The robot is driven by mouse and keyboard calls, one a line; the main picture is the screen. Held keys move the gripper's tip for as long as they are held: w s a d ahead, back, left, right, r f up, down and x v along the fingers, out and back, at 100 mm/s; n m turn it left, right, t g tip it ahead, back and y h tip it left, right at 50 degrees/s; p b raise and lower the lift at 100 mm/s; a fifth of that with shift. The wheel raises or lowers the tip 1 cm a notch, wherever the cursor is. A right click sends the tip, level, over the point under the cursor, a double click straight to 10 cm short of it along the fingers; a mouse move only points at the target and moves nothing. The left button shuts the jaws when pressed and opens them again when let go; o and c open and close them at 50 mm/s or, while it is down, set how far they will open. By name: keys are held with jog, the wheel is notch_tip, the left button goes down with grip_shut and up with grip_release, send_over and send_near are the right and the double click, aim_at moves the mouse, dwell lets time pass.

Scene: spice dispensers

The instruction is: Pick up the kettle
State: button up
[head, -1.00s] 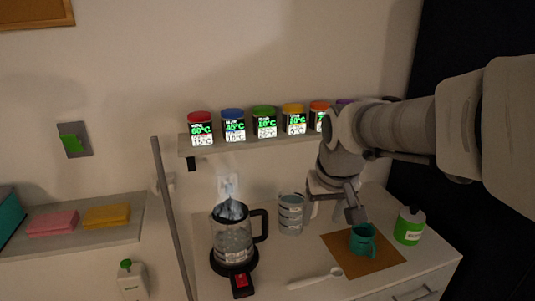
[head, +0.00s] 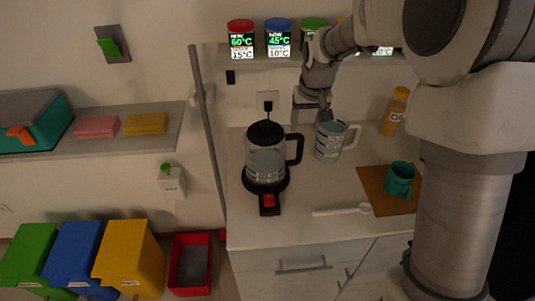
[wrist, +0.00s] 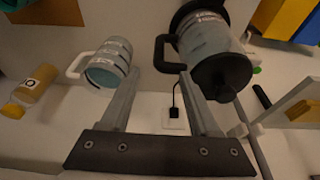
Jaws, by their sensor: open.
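The kettle (head: 267,163) is clear with a black lid and black handle. It stands upright on its black base with a red switch (head: 268,200) on the counter. My gripper (head: 311,113) is open and empty, behind and to the right of the kettle, with its fingers near the jug. In the wrist view my gripper (wrist: 160,78) has its two fingers spread. The kettle (wrist: 207,45) lies beyond the right finger, and its handle appears in line with the gap between the fingertips. I see no contact with the handle.
A teal mug (head: 399,180) sits on a brown mat (head: 375,185). A white spoon (head: 345,210) lies in front. A shelf (head: 290,60) with spice jars hangs above, and a grey pole (head: 208,125) stands left.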

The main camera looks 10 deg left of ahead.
aim_at(302, 140)
jog(key=x, duration=0.7)
jog(key=shift+w+f, duration=0.1)
jog(key=shift+f, duration=0.25)
jog(key=shift+p+x, duration=0.5)
jog(key=shift+x, duration=2.35)
jog(key=shift+w+r, duration=0.1)
jog(key=shift+w, duration=0.1)
grip_shut()
jog(key=shift+w+r, duration=0.1)
